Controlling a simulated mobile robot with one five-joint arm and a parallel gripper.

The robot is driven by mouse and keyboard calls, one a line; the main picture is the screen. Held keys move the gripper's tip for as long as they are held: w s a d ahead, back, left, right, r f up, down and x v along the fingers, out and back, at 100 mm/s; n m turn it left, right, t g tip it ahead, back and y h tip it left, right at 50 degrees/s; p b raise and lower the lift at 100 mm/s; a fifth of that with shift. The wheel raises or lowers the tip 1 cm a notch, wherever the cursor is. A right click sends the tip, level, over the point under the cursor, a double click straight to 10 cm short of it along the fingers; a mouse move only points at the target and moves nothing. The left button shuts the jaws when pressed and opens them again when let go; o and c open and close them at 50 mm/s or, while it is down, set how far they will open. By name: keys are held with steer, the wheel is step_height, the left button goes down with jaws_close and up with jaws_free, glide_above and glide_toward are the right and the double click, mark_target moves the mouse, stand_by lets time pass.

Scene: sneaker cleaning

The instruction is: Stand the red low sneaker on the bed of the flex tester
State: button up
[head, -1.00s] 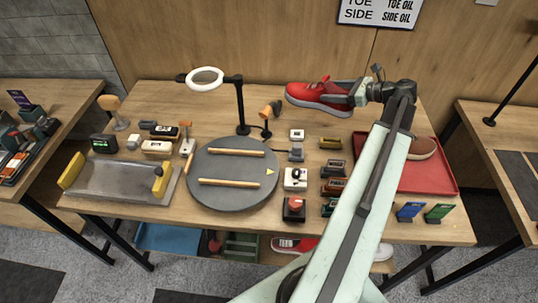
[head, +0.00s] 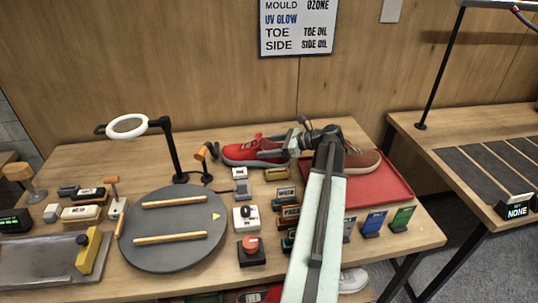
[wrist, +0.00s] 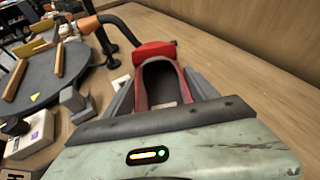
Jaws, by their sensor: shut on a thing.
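The red low sneaker (head: 250,152) has a grey sole and is held at the back of the workbench, its toe pointing left in the head view. My gripper (head: 292,144) is shut on its heel end. In the wrist view the sneaker (wrist: 155,53) lies between my two fingers (wrist: 160,98), with its opening facing up. I cannot tell how high it is above the bench. A grey bed with a yellow block (head: 38,262), which looks like the flex tester, is at the front left, cut off by the picture edge. It is well apart from the sneaker.
A grey turntable (head: 172,255) with two wooden rods lies mid-bench. A ring lamp (head: 172,150) stands behind it, left of the sneaker. Several small boxes and a red button (head: 251,246) are right of the turntable. A red tray (head: 392,187) with a brown shoe (head: 362,162) is at right.

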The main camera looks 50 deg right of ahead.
steer(key=shift+f, duration=0.55)
steer(key=o, duration=1.8)
